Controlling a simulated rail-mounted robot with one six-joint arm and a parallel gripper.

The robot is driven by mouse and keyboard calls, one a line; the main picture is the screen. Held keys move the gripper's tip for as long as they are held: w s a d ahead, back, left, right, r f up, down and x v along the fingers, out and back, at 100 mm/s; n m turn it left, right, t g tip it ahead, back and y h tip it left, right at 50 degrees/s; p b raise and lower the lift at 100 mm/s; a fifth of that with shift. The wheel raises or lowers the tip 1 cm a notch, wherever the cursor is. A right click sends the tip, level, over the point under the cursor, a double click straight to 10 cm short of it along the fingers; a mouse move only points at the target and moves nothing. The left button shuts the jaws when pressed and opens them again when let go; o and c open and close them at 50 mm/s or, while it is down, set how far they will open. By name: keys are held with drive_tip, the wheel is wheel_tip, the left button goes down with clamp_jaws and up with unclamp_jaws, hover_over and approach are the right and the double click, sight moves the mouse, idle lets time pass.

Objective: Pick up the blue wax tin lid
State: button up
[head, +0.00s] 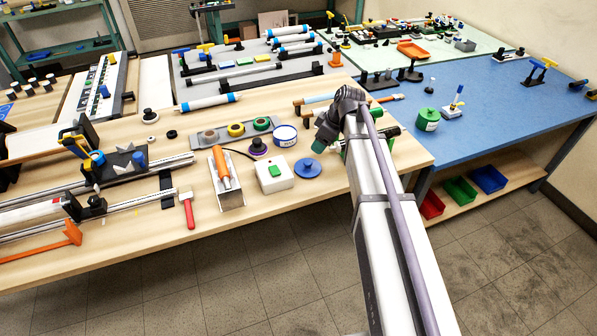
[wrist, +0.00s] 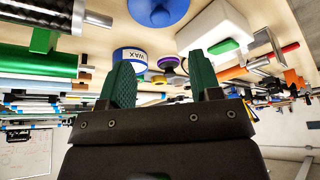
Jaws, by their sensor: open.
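The blue wax tin lid (head: 307,169) is a round disc with a small knob, lying on the wooden bench near its front edge. In the wrist view, the lid (wrist: 158,10) is at the top middle, partly cut off by the frame edge. My gripper (head: 320,145) is above the bench, just behind and to the right of the lid, apart from it. In the wrist view its two green fingers (wrist: 163,80) are spread with nothing between them. The white and blue wax tin (head: 286,137) stands behind the lid; its label also shows in the wrist view (wrist: 131,56).
A white box with a green button (head: 273,177) stands close left of the lid. An orange-handled tool in a metal stand (head: 224,175) is further left. Tape rolls (head: 236,129) lie behind. Bare wood lies between the lid and the front edge.

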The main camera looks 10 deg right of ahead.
drive_tip(key=b, duration=0.5)
hover_over(308, 162)
drive_tip(key=s+d, duration=0.1)
drive_tip(key=d, duration=0.2)
drive_tip(key=f, duration=0.5)
drive_tip(key=shift+s+a+f, duration=0.1)
drive_tip(key=shift+s+a, duration=0.1)
drive_tip(key=shift+a, duration=0.05)
drive_tip(key=shift+w+a+f+b, duration=0.1)
drive_tip(key=shift+a+f+b, duration=0.05)
drive_tip(key=shift+f+b, duration=0.15)
drive_tip(key=shift+r, duration=0.2)
drive_tip(key=b+x, duration=0.4)
drive_tip(key=x, duration=0.1)
drive_tip(key=shift+a+f+b, duration=0.1)
drive_tip(key=shift+f+b, duration=0.05)
drive_tip(key=shift+b, duration=0.2)
drive_tip(key=shift+a+r, duration=0.1)
drive_tip(key=shift+r, duration=0.1)
drive_tip(key=c, duration=1)
